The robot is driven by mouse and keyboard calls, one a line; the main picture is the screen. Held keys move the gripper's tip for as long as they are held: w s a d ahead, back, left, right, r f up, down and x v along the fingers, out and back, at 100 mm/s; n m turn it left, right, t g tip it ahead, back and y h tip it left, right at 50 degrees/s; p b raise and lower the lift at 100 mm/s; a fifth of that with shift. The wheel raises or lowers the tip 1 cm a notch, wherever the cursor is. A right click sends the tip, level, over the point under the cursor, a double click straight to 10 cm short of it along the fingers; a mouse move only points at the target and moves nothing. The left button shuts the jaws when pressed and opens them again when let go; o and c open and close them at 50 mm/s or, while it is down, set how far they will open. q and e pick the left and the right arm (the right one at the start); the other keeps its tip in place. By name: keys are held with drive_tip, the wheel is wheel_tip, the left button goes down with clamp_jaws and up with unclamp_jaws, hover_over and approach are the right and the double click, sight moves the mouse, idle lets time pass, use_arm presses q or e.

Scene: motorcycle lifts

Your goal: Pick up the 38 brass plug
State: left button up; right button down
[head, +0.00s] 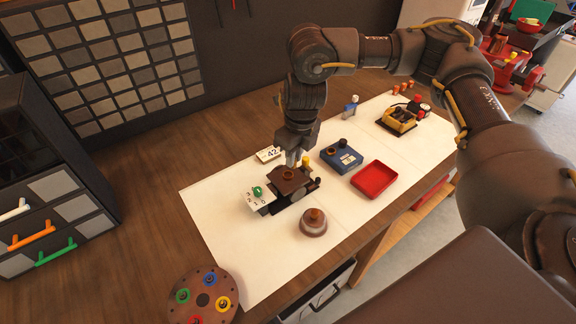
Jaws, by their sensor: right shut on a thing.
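My right gripper (292,157) points down over a dark device with a brown top plate (291,180) on the white mat. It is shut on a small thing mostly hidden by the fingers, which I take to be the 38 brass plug. A small yellow piece (306,160) shows just right of the fingertips; I cannot tell whether it is part of the held thing. No number 38 can be read. A card marked 42 (268,154) lies left of the fingers. My left gripper is not in view.
On the white mat (225,215) are a white block with a green knob (258,195), a brown domed piece (313,222), a blue box (341,156), a red tray (374,178) and a yellow-black device (399,119). A round holder (203,299) with coloured rings is at the near edge.

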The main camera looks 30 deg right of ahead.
drive_tip(key=s+d+r+b, duration=0.2)
drive_tip(key=s+d+r, duration=0.2)
drive_tip(key=s+r, duration=0.3)
drive_tip(key=s, duration=0.4)
drive_tip(key=shift+s+d+r+b, duration=0.15)
drive_tip(key=shift+d+r+b, duration=0.2)
drive_tip(key=shift+b, duration=0.05)
